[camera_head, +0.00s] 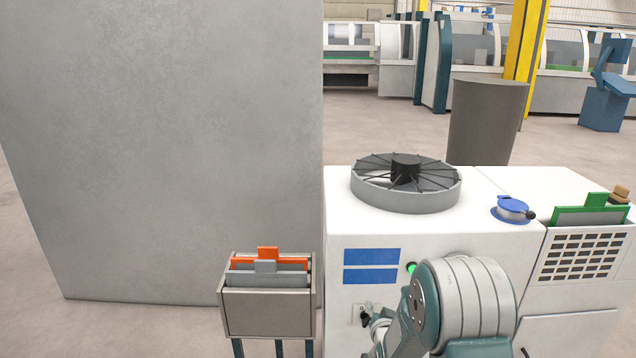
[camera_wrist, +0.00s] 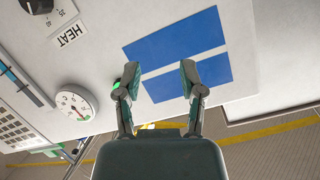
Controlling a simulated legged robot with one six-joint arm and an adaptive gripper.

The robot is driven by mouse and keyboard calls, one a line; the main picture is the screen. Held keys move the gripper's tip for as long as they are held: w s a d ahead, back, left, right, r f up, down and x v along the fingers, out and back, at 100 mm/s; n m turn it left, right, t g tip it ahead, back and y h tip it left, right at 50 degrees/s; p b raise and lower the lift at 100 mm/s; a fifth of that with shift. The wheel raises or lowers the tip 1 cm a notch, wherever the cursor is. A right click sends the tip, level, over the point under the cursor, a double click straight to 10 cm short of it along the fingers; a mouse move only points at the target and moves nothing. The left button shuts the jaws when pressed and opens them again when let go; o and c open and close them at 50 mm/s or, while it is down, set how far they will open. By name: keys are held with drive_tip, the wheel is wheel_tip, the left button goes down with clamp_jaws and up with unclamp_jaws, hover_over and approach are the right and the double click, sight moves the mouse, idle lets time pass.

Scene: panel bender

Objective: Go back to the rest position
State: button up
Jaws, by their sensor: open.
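My gripper (camera_wrist: 158,82) is open and empty in the wrist view, its two fingers apart in front of a white machine panel (camera_wrist: 100,50) with blue rectangles (camera_wrist: 185,65). One fingertip overlaps a green lit button in that view, and I cannot tell whether it touches it. In the head view my arm (camera_head: 465,300) is low at the front of the white machine (camera_head: 480,215), and the gripper's fingers are not clear there. The green button (camera_head: 411,268) glows just left of the arm.
A large grey block (camera_head: 165,140) fills the left. A small bin (camera_head: 268,312) with orange and grey plates stands beside the machine. A dial gauge (camera_wrist: 70,108) and a HEAT knob (camera_wrist: 37,5) are nearby.

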drive_tip(key=s+r+n+g, duration=0.2)
drive_tip(key=s+r+g, duration=0.2)
drive_tip(key=s+r, duration=1.1)
drive_tip(key=s+r+n+g, duration=0.1)
drive_tip(key=s+r+g, duration=0.1)
drive_tip(key=s, duration=0.9)
drive_tip(key=s+r+n+g, duration=0.1)
drive_tip(key=s+r+g, duration=0.2)
drive_tip(key=s, duration=0.9)
drive_tip(key=shift+s+a+r+n, duration=0.15)
drive_tip(key=shift+r+n, duration=0.15)
drive_tip(key=shift+r, duration=0.5)
